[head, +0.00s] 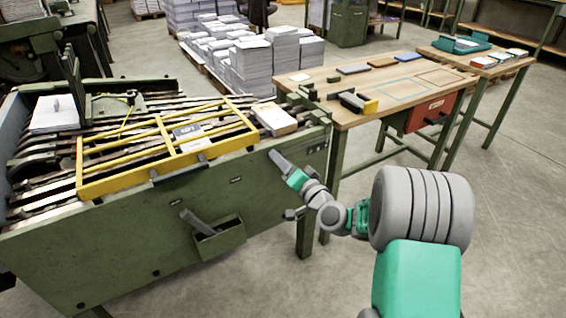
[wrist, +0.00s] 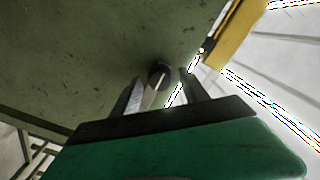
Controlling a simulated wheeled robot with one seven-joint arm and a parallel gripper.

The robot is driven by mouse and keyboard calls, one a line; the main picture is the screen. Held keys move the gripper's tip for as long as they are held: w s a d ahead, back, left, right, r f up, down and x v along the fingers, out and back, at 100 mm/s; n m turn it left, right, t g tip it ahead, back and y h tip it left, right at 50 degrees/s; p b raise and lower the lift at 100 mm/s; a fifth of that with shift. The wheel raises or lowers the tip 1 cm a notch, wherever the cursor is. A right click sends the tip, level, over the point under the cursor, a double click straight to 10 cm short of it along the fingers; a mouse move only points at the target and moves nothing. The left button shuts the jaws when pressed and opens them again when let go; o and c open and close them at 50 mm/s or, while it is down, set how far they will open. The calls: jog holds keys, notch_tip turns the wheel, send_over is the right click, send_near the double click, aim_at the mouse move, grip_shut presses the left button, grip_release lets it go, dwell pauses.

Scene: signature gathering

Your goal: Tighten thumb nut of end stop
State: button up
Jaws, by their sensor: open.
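A dark round knob (wrist: 159,72), which looks like the thumb nut, shows in the wrist view against a green metal surface. My gripper (wrist: 163,84) is open, with one finger on either side of the knob's lower part in the picture. I cannot tell whether the fingers touch it. In the head view my gripper (head: 274,155) is at the right part of the green machine's front panel (head: 120,240). The knob is not clear in the head view, and the end stop cannot be made out for sure.
A yellow guard frame (head: 165,135) lies over the machine's top; a yellow part (wrist: 236,35) shows in the wrist view. A paper block (head: 274,118) sits at the machine's right end. A wooden table (head: 400,100) stands behind. The floor at right is clear.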

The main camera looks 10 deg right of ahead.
jog(key=shift+s, duration=0.15)
jog(key=v, duration=0.7)
jog(key=shift+s, duration=0.25)
jog(key=shift+d, duration=0.1)
jog(key=s+a+r+n+g+p, duration=0.6)
jog(key=a+r+n+g+p, duration=0.45)
jog(key=p, duration=0.65)
jog(key=s+d+r+m+g+h+p, duration=0.1)
jog(key=s+d+r+m+h+p, duration=0.1)
jog(key=s+r+p, duration=0.4)
jog(key=s+d+r+m+g+h+p, duration=0.1)
jog(key=s+d+r+g+h+p, duration=0.1)
jog(key=s+d+r+p, duration=0.3)
jog(key=s+r+h+p, duration=0.1)
jog(key=s+r, duration=0.3)
jog(key=r, duration=0.1)
jog(key=shift+d+r+m+h+p, duration=0.2)
jog(key=shift+d+m+h+p, duration=0.1)
jog(key=shift+m+p, duration=0.1)
